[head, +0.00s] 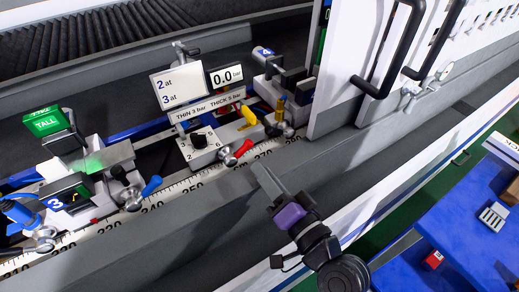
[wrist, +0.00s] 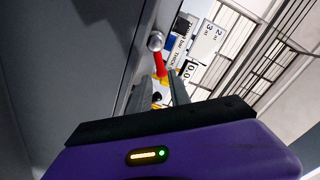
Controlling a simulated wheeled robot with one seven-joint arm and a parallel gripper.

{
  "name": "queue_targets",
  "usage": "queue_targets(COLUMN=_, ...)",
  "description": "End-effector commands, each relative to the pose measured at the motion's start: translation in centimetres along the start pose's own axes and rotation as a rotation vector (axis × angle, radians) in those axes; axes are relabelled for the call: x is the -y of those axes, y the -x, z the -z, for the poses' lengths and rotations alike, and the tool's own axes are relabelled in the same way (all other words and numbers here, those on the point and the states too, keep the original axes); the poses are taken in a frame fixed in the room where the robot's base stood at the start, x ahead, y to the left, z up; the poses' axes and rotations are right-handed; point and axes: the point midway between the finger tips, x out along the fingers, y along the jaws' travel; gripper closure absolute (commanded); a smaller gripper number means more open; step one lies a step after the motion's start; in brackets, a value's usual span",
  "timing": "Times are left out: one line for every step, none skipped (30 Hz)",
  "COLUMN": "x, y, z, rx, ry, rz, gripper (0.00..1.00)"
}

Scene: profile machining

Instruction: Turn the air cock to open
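A small yellow lever handle (head: 248,116) stands beside brass fittings (head: 280,108) on the center fixture; I take it to be the air cock. The pressure display (head: 226,76) above it reads 0.0 bar. My gripper (head: 268,180) is in front of the fixture, below and right of the yellow handle and apart from it. In the wrist view the two fingers (wrist: 161,78) stand apart with a gap between them, and nothing is held. The red lever (wrist: 160,64) with its round metal knob shows beyond the fingertips. The yellow handle is hard to make out there.
A red-handled clamp lever (head: 243,150) and a black selector knob (head: 199,138) sit close to the yellow handle. A sign (head: 207,105) reads THIN 3 bar, THICK 5 bar. A white door panel (head: 345,60) with black handles rises to the right. A blue-handled clamp (head: 151,186) is left.

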Motion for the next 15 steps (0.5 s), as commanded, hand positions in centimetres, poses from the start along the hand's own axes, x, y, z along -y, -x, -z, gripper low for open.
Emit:
queue_targets(x=0.0, y=-0.1, z=-0.1, rx=0.004, ry=-0.002, rz=0.0, gripper=0.76)
queue_targets(x=0.0, y=-0.2, z=-0.1, rx=0.006, ry=-0.003, rz=-0.001, gripper=0.76)
queue_targets(x=0.1, y=-0.4, z=-0.1, rx=0.007, ry=-0.004, rz=-0.001, gripper=0.76)
queue_targets(x=0.1, y=-0.7, z=-0.1, rx=0.006, ry=-0.004, rz=0.0, gripper=0.76)
queue_targets(x=0.1, y=-1.0, z=0.0, rx=0.006, ry=-0.004, rz=0.0, gripper=0.76)
queue_targets(x=0.1, y=-1.5, z=-0.1, rx=0.007, ry=-0.005, rz=0.0, gripper=0.76)
queue_targets(x=0.2, y=-1.9, z=-0.1, rx=0.007, ry=-0.004, rz=0.001, gripper=0.76)
queue_targets(x=0.3, y=-2.4, z=0.0, rx=0.007, ry=-0.004, rz=0.001, gripper=0.76)
queue_targets(x=0.2, y=-3.0, z=0.0, rx=0.007, ry=-0.004, rz=0.001, gripper=0.76)
queue_targets(x=0.2, y=-3.6, z=0.0, rx=0.006, ry=-0.004, rz=0.001, gripper=0.76)
queue_targets(x=0.2, y=-4.0, z=0.0, rx=0.006, ry=-0.004, rz=0.0, gripper=0.76)
queue_targets(x=0.2, y=-4.6, z=0.0, rx=0.006, ry=-0.004, rz=-0.001, gripper=0.76)
queue_targets(x=0.2, y=-5.1, z=0.0, rx=0.006, ry=-0.003, rz=0.0, gripper=0.76)
queue_targets(x=0.2, y=-5.5, z=0.0, rx=0.006, ry=-0.003, rz=-0.001, gripper=0.76)
queue_targets(x=0.1, y=-6.0, z=0.0, rx=0.005, ry=-0.004, rz=-0.001, gripper=0.76)
